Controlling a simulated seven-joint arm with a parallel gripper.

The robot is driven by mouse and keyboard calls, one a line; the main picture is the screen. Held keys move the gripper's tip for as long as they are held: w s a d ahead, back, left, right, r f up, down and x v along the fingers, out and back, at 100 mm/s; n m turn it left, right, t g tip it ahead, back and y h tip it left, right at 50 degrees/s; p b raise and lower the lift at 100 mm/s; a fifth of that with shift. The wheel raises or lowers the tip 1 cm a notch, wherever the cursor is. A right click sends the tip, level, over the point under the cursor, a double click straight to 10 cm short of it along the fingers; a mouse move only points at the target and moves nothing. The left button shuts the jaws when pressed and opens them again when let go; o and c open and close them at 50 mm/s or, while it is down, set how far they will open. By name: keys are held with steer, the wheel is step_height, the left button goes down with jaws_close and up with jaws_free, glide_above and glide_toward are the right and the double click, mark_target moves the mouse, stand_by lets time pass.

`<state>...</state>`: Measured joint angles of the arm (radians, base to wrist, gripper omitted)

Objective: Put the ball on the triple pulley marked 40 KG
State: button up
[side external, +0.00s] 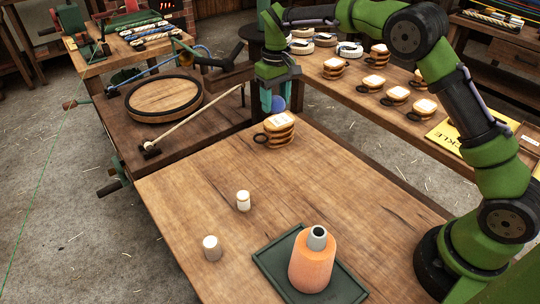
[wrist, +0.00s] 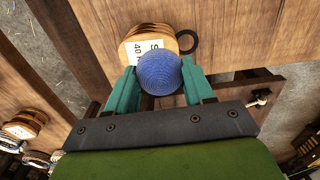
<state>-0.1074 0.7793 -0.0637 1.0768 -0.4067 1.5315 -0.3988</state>
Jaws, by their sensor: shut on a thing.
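A blue ball (side external: 279,103) is held between the teal fingers of my gripper (side external: 272,100). In the wrist view the ball (wrist: 159,72) sits between the fingertips (wrist: 160,85). The triple pulley (side external: 278,138) stands on the wooden table below my gripper, with a dark ring at its left side. In the wrist view the pulley (wrist: 150,31) is partly hidden behind the ball, and its white label reads 40. The ball is above the pulley in the side view; a small gap seems to lie between them.
An orange bottle (side external: 313,262) stands on a dark green tray (side external: 271,262). Several similar pulleys (side external: 397,95) sit on the bench behind.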

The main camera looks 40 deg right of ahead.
mark_target(274, 109)
steer(key=shift+w, duration=0.25)
steer(key=shift+f, duration=1.75)
steer(key=shift+f, duration=0.15)
steer(key=o, duration=1)
